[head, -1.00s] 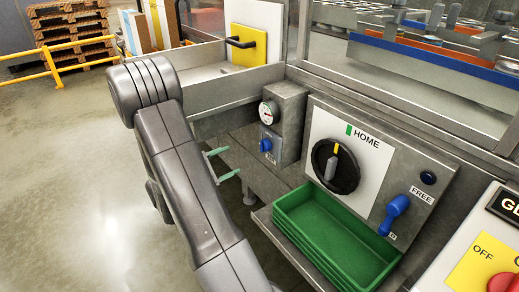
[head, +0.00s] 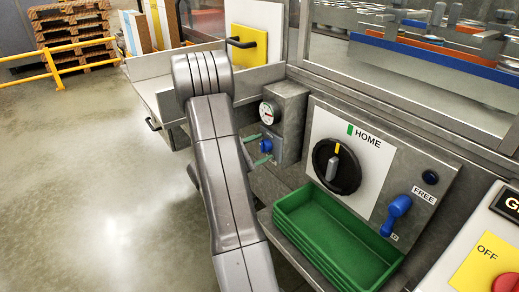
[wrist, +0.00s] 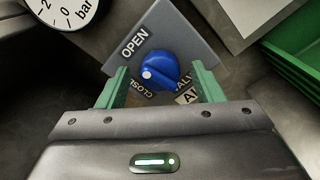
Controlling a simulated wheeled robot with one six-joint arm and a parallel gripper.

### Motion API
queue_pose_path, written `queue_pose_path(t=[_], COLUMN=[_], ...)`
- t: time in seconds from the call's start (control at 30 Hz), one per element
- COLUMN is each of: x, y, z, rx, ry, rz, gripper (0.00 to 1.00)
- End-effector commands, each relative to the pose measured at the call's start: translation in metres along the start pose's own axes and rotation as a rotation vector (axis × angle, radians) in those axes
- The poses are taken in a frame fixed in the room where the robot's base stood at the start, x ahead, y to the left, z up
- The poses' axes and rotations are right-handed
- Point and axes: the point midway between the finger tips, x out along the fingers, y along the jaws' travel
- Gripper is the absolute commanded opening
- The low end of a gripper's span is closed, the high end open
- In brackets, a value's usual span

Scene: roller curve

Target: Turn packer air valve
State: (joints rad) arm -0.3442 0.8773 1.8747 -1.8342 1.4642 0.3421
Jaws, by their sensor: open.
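The air valve is a round blue knob (head: 265,145) on a small grey box, below a pressure gauge. In the wrist view the blue knob (wrist: 158,70) has a white dot on its left side, close to the CLOSE lettering (wrist: 142,89). The OPEN label (wrist: 134,42) is to its upper left. My gripper (wrist: 160,68) is open, with green fingers on either side of the knob and a gap on each side. In the head view my gripper (head: 256,149) is at the valve box, and my arm hides part of the space below it.
The gauge (head: 267,113) sits just above the knob. To the right are a black HOME dial (head: 336,166), a blue lever (head: 395,214) and a green tray (head: 337,235). A yellow plate with a black handle (head: 248,46) stands behind. Open floor lies left.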

Motion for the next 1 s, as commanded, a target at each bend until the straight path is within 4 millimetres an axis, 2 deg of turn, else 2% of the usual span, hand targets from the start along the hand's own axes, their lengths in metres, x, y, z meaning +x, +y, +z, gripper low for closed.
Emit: queue_pose_path(t=[0.17, 0.4, 0.73, 1.0], x=[-0.0002, -0.0003, -0.0005, -0.0005], y=[0.0001, 0.0001, 0.0006, 0.0016], z=[-0.0001, -0.0001, 0.0004, 0.0014], rx=[0.0, 0.0, -0.043, -0.21], ry=[0.0, 0.0, 0.001, 0.001], rz=[0.0, 0.0, 0.0, 0.0], gripper=[0.61, 0.16, 0.16, 0.16])
